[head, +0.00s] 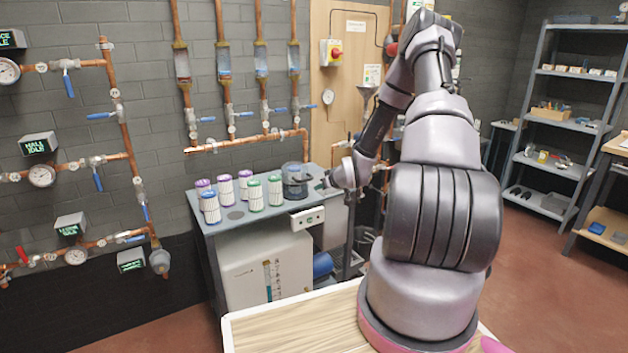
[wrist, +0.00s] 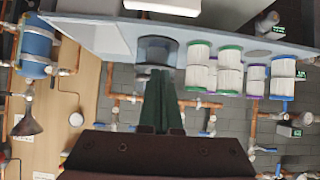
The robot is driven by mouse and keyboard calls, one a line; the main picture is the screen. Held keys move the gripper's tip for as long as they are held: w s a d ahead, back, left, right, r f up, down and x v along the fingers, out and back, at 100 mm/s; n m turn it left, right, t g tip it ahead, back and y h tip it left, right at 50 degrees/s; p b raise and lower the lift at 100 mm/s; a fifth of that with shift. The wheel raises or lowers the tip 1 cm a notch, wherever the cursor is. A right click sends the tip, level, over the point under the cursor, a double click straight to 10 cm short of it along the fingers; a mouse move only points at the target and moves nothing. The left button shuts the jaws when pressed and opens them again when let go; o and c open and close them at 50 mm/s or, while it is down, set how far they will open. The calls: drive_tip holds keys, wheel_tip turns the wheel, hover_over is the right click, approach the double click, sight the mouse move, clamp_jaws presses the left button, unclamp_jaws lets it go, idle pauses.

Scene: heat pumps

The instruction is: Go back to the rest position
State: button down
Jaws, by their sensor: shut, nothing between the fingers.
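My gripper (wrist: 160,76) shows in the wrist view as two dark green fingers pressed together, with nothing between them. Its tips appear in front of a dark clear bowl (wrist: 156,50); I cannot tell the gap between them. In the head view my arm rises from its base, bends over at the top and comes down to the wrist beside the right end of the grey bench (head: 222,222). The fingers are hard to make out there.
Several filter cartridges (head: 254,195) with green, purple and blue rims stand on the bench, left of the bowl (head: 295,180). Copper pipes (head: 125,130) with valves and gauges line the wall. A wooden board (head: 335,80) stands behind my arm. Metal shelves (head: 560,115) stand at right, past open floor.

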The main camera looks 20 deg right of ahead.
drive_tip(key=s+a+r+m+g+h, duration=0.1)
drive_tip(key=s+r, duration=0.3)
drive_tip(key=r, duration=0.5)
drive_tip(key=s+a+r+m+g+h, duration=0.15)
drive_tip(key=s+r, duration=0.25)
drive_tip(key=r, duration=0.5)
drive_tip(key=s+a+r+g, duration=0.1)
drive_tip(key=s+r, duration=0.3)
drive_tip(key=r, duration=0.6)
drive_tip(key=s+a+r+m, duration=0.1)
drive_tip(key=s+a+r, duration=0.2)
drive_tip(key=s, duration=0.5)
drive_tip(key=s+a+r+m+y, duration=0.1)
drive_tip(key=s+a+r, duration=0.2)
drive_tip(key=s, duration=0.6)
drive_tip(key=s+a+r+m+y, duration=0.1)
drive_tip(key=s+a+r+m, duration=0.1)
drive_tip(key=s+r, duration=0.4)
drive_tip(key=shift+s+a, duration=0.6)
drive_tip(key=shift+s, duration=0.6)
